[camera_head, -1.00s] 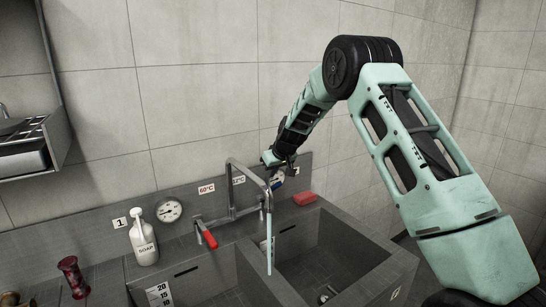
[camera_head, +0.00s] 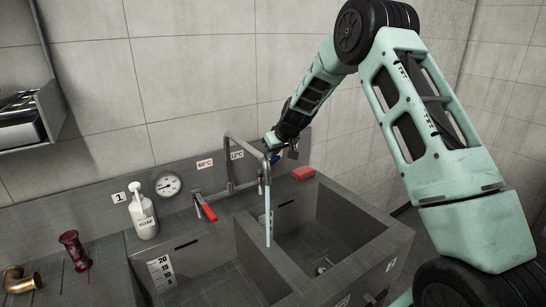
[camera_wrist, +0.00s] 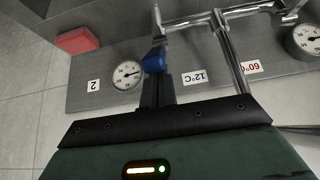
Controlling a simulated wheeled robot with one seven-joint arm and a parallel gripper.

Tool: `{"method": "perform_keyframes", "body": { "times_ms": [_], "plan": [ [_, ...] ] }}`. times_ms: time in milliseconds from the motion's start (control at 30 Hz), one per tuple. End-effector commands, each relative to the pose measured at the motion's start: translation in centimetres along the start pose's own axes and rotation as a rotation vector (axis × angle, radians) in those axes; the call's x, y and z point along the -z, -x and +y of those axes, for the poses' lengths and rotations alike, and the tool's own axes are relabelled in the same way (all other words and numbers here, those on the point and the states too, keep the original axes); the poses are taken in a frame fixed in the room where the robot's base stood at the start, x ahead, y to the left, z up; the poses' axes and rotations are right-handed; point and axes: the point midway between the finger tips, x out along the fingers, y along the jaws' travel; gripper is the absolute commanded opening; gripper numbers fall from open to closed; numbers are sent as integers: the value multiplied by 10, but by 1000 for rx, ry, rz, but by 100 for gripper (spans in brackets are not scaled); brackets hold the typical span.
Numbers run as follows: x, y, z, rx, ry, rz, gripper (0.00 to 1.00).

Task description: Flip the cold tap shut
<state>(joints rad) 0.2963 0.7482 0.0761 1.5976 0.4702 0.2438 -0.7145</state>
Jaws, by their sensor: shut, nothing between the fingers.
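The cold tap has a blue lever, seen in the wrist view (camera_wrist: 154,61) just beyond the tips of my shut, empty gripper (camera_wrist: 157,78). I cannot tell whether the fingertips touch the lever. The 12°C label (camera_wrist: 194,78) is beside it. In the head view my gripper (camera_head: 272,141) is at the back wall of the sink, right of the chrome spout (camera_head: 228,160). The spout and my wrist hide most of the cold tap there. A pale blue stream of water (camera_head: 268,215) falls from the spout.
The red-handled hot tap (camera_head: 208,212) is left of the spout, near the 60°C label (camera_head: 204,163). A red block (camera_head: 303,173) lies on the right rear ledge. A soap bottle (camera_head: 143,215) and a gauge (camera_head: 167,185) are at left. The spout stands close to my gripper.

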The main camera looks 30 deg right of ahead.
Motion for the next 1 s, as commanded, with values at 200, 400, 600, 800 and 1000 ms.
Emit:
{"method": "perform_keyframes", "body": {
  "times_ms": [200,400,600,800,1000],
  "plan": [
    [-4,-2,0,1,0,16,0],
    [-6,-2,0,0,0,30,0],
    [-12,-5,1,-1,0,52,0],
    [-20,-8,1,0,0,92,0],
    [-30,-12,1,-1,-1,148,0]
  ]
}}
